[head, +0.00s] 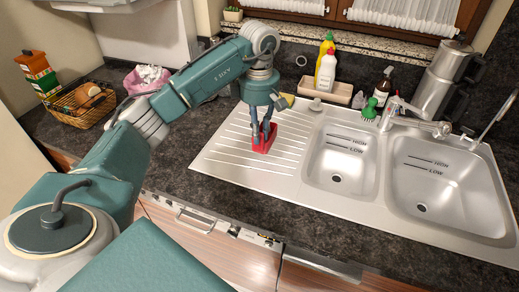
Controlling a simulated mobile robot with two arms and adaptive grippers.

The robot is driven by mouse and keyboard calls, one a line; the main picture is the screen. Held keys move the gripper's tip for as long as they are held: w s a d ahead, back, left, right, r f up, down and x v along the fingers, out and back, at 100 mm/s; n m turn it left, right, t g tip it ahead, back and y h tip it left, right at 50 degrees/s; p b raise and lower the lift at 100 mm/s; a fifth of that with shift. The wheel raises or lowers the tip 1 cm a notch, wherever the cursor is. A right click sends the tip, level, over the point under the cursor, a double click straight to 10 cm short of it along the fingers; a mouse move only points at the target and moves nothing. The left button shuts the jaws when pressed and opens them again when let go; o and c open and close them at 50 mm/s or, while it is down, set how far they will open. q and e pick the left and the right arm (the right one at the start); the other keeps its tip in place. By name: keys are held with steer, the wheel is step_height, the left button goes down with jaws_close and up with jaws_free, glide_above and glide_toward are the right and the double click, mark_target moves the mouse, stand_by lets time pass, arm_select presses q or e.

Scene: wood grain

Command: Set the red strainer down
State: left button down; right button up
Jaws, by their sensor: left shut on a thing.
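My right gripper is not in view.
Two sink basins (341,158) lie to the right, with a faucet (415,118) behind. A tray with bottles (333,91), a green brush (370,109) and a metal pot (440,82) stand at the back. A basket (78,107) sits at left. The front drainboard is clear.

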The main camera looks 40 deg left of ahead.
mark_target(259, 153)
arm_select(q)
step_height(259, 153, down, 3)
steer(key=shift+r+p, duration=0.1)
steer(key=shift+p, duration=0.2)
steer(key=shift+s+f, duration=0.1)
steer(key=shift+f, duration=0.45)
step_height(259, 153, down, 4)
steer(key=shift+r+p, duration=0.2)
steer(key=shift+p, duration=0.45)
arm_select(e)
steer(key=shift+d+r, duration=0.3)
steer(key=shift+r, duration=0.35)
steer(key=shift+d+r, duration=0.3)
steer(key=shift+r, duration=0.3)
arm_select(q)
steer(key=shift+f, duration=0.1)
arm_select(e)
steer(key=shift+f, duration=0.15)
arm_select(q)
steer(key=c, duration=1.7)
jaws_free()
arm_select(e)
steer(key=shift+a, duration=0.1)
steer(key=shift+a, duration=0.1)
